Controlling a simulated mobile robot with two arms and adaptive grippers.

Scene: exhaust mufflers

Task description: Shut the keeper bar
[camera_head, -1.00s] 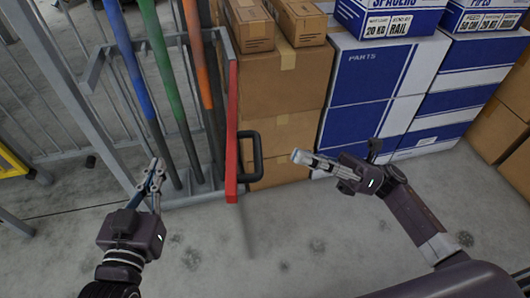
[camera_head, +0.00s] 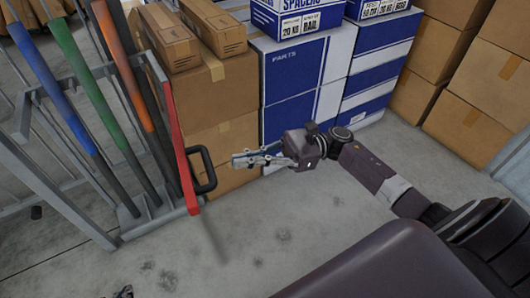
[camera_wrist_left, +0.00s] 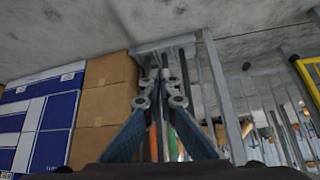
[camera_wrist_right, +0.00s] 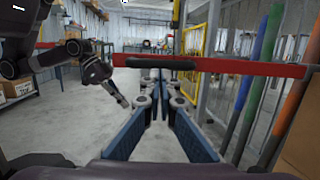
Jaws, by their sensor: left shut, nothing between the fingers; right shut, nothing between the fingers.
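The red keeper bar (camera_head: 178,140) extends out along the right side of the rack (camera_head: 75,120), beside the orange pipe, with its near end free. A black loop handle (camera_head: 204,168) is on its right face. In the right wrist view the bar (camera_wrist_right: 235,68) crosses level, with the handle (camera_wrist_right: 155,62) just beyond the fingertips. My right gripper (camera_head: 238,160) is shut and empty, right of the handle and apart from it. My left gripper shows only as a tip (camera_head: 123,292) at the bottom edge; in the left wrist view its fingers (camera_wrist_left: 160,80) are shut and empty.
Blue, green (camera_head: 95,85) and orange pipes stand in the rack. Brown cartons (camera_head: 205,95) and blue-white boxes (camera_head: 300,75) are stacked behind the bar and right arm. More cartons (camera_head: 475,100) stand at right. The concrete floor (camera_head: 230,240) in front is clear.

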